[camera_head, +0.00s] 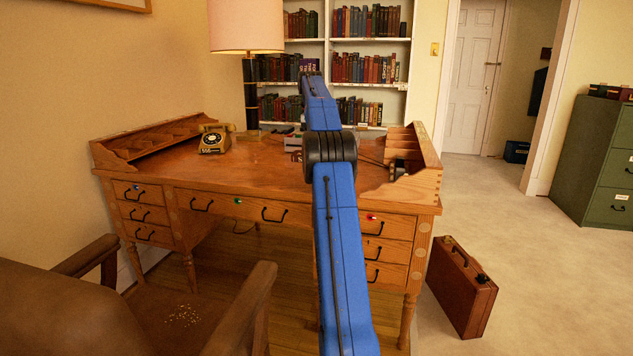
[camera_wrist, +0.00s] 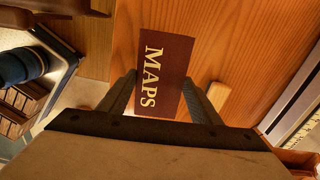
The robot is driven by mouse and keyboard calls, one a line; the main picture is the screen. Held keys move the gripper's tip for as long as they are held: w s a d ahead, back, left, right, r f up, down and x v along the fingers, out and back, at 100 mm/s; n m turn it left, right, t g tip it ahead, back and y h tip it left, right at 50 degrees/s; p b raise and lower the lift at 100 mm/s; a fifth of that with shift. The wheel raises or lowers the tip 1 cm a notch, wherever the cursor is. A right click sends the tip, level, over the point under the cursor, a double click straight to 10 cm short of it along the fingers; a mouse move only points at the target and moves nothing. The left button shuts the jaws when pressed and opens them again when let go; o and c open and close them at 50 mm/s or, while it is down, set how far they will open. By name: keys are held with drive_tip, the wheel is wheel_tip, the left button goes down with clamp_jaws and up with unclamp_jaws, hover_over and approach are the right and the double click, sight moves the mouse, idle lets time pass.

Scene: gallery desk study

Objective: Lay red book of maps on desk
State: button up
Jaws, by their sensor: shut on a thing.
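The red book of maps (camera_wrist: 163,62) shows in the wrist view, dark red with "MAPS" in gold letters. My gripper (camera_wrist: 160,86) is shut on it, with one dark finger on each side. Wood grain of the desk (camera_wrist: 245,45) shows behind the book; I cannot tell how far apart they are. In the head view the wooden desk (camera_head: 255,178) stands in front of me, with drawers below and raised compartments at both ends. My blue arm reaches over its right half. The gripper and book are hidden there.
A gold telephone (camera_head: 215,139) and a lamp (camera_head: 247,28) stand at the desk's left and back. A slotted organiser (camera_head: 407,160) is at its right end. A brown chair (camera_head: 75,300) is at front left, a briefcase (camera_head: 463,287) on the floor right. The desk's left-middle top is clear.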

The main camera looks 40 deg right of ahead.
drive_tip(key=d, duration=0.1)
drive_tip(key=s+d, duration=0.1)
drive_tip(key=d, duration=0.1)
drive_tip(key=shift+s+r+m, duration=0.2)
drive_tip(key=shift+r+m, duration=0.2)
drive_tip(key=shift+s+d, duration=0.1)
drive_tip(key=shift+d, duration=0.05)
wheel_tip(320, 180, down, 10)
drive_tip(key=shift+r, duration=0.1)
drive_tip(key=o, duration=1.2)
drive_tip(key=shift+c, duration=0.2)
wheel_tip(320, 180, up, 11)
drive_tip(key=shift+d+r, duration=0.1)
drive_tip(key=shift+r, duration=0.4)
